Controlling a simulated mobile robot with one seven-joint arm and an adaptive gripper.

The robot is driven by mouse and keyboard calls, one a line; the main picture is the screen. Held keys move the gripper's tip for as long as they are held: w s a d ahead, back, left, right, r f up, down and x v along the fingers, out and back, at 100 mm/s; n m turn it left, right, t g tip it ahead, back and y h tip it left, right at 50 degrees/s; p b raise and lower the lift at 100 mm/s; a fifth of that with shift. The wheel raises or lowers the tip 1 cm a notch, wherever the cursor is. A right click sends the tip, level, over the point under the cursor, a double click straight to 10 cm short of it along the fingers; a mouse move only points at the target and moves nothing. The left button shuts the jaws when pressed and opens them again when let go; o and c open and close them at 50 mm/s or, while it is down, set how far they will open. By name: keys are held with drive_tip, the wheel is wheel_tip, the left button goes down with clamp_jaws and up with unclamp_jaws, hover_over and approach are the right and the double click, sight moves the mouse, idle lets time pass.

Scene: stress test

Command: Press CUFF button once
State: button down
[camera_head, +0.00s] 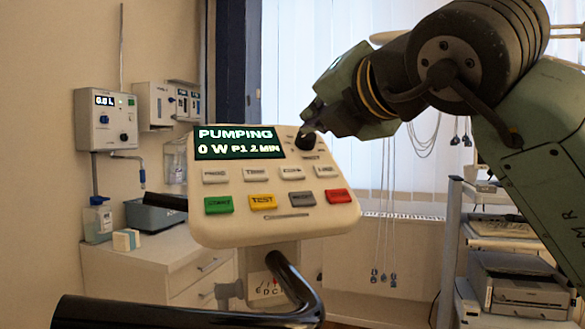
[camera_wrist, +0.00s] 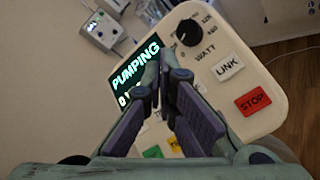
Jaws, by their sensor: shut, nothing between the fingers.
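A cream control panel (camera_head: 330,228) stands tilted in the middle of the head view. Its display (camera_head: 240,142) reads "PUMPING 0 W P1 2 MIN". Below are four pale buttons in a row, the rightmost being LINK (camera_wrist: 228,67). Under them are a green button (camera_head: 219,205), a yellow TEST button (camera_head: 262,201), a grey button (camera_head: 302,199) and a red STOP button (camera_wrist: 253,101). I cannot read which button is CUFF; my fingers hide part of the panel in the wrist view. My gripper (camera_wrist: 163,60) is shut and empty, by the display's edge near the black knob (camera_wrist: 188,33); contact is unclear.
A black curved handlebar (camera_head: 180,310) lies in front below the panel. A white cabinet (camera_head: 150,270) with a dark box (camera_head: 155,216) stands at left, under wall units (camera_head: 106,120). A shelf cart with a printer (camera_head: 520,285) stands at right. Blinds hang behind.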

drive_tip(key=s+r, duration=0.1)
drive_tip(key=s+d+r+p, duration=0.1)
drive_tip(key=r, duration=0.1)
drive_tip(key=s+r+p, duration=0.1)
drive_tip(key=shift+s+d+r, duration=0.15)
drive_tip(key=shift+s+r, duration=0.05)
drive_tip(key=shift+r, duration=0.1)
idle(0.6)
